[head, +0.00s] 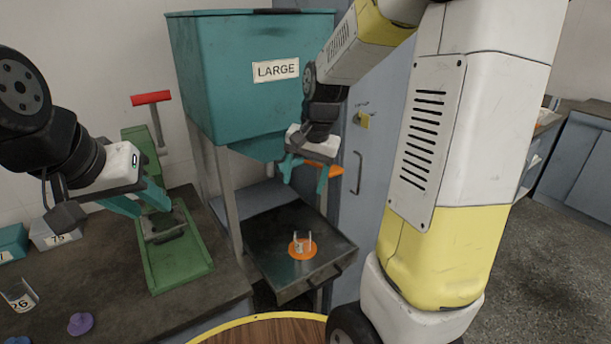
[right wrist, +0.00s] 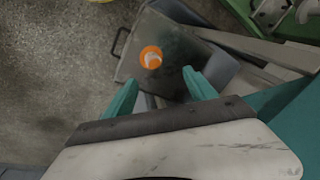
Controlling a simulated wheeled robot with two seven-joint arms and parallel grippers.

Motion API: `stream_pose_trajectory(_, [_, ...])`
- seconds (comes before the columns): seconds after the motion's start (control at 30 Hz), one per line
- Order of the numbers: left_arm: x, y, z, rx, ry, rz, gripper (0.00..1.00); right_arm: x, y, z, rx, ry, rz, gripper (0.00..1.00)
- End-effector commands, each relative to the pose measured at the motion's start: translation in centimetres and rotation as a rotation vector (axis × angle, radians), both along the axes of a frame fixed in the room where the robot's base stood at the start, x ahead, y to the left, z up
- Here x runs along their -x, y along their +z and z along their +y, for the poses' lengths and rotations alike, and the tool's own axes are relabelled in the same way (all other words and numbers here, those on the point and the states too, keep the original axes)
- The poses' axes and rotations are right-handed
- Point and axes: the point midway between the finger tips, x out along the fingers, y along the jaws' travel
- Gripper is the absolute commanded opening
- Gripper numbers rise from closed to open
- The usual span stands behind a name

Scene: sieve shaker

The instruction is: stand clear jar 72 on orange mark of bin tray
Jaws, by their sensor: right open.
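The bin tray (head: 335,247) is pulled out below the teal hopper. Its orange mark (head: 291,250) is a round spot near the tray's middle. A small clear jar (head: 299,245) stands upright on the mark; its number is too small to read. The jar (right wrist: 152,60) also shows on the mark in the right wrist view. My right gripper (head: 304,183) is open and empty above the tray, apart from the jar, fingers pointing down. My left gripper (head: 152,208) looks open and empty, over the green stand at the left.
The teal hopper (head: 235,70) labelled LARGE is above the tray. The green stand (head: 180,265) with a red-handled lever (head: 151,98) is on the bench. Another clear jar marked 26 (head: 20,297) and a purple piece (head: 81,323) are at the lower left. A round wooden table (head: 270,332) is in front.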

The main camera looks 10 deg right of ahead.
Motion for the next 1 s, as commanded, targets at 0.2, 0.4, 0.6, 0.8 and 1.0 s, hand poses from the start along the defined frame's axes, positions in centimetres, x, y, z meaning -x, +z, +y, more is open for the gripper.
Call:
stream_pose_trajectory(0.2, [0.0,0.0,0.0,0.0,0.0,0.0,0.36,7.6,7.0,0.4,0.017,0.226,-0.191,0.65])
stream_pose_trajectory(0.4, [0.0,0.0,0.0,0.0,0.0,0.0,0.36,13.8,9.6,0.9,0.078,0.404,-0.336,0.65])
stream_pose_trajectory(0.6, [0.0,0.0,0.0,0.0,0.0,0.0,0.36,16.7,10.1,1.0,0.125,0.492,-0.403,0.65])
stream_pose_trajectory(0.8, [0.0,0.0,0.0,0.0,0.0,0.0,0.36,17.1,10.1,1.1,0.131,0.505,-0.411,0.65])
stream_pose_trajectory(1.0, [0.0,0.0,0.0,0.0,0.0,0.0,0.36,17.0,10.1,1.1,0.131,0.503,-0.411,0.65])
